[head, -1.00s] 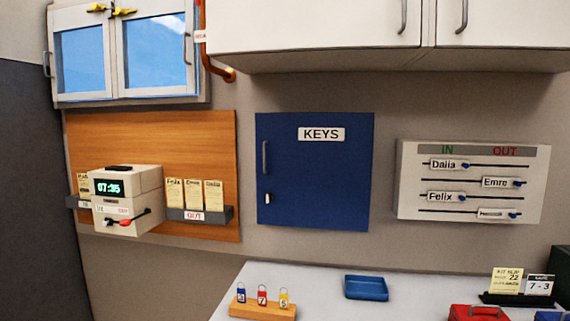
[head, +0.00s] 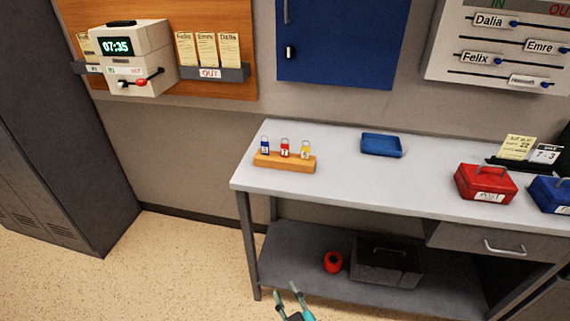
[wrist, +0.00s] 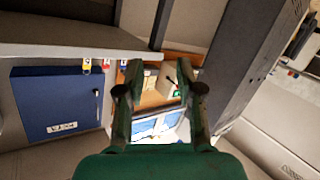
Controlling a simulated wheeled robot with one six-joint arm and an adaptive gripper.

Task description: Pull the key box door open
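The blue key box door (head: 345,45) is on the wall at the top of the head view, its upper part cut off. It looks shut. Its grey bar handle (head: 286,10) is on the left edge, with a small black-and-white latch or lock (head: 290,52) below. In the wrist view the door (wrist: 50,98) is upside down at the left, with its KEYS label (wrist: 62,127) showing. My gripper (head: 286,292) is low in front of the desk, well away from the door. In the wrist view my gripper (wrist: 159,68) has its fingers apart and nothing between them.
The desk (head: 345,172) stands below the key box, holding a wooden padlock block (head: 285,162), blue tray (head: 381,145) and red box (head: 486,183). Its lower shelf (head: 310,262) holds a red roll and dark case. A time clock (head: 130,58) is left. Floor at left is clear.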

